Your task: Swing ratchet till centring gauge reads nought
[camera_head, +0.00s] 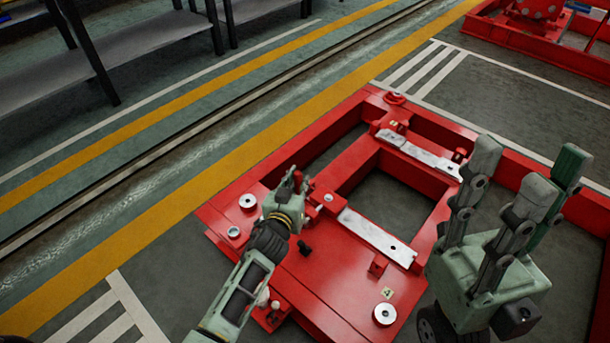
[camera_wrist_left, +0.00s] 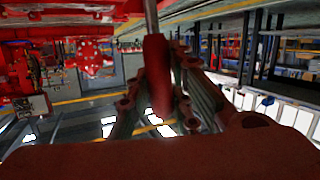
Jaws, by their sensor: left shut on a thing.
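My left gripper (camera_head: 290,196) is shut on a red handle (camera_head: 297,178) at the left side of the red steel base frame (camera_head: 290,270). In the left wrist view the red handle (camera_wrist_left: 157,75) sits between the fingers, with a bare metal shaft (camera_wrist_left: 151,15) running up from it. This looks like the ratchet; its working end is hidden in the head view. I cannot make out a centring gauge or its reading. My right gripper (camera_head: 526,170) is open and empty, raised at the right in front of the frame.
Two pale machined pads (camera_head: 376,237) and (camera_head: 418,154) lie on the frame's cross members. The frame has rectangular openings and small upright red blocks. Grey shelving (camera_head: 120,60) stands at upper left. More red machinery (camera_head: 535,30) is at upper right. Floor left of the frame is clear.

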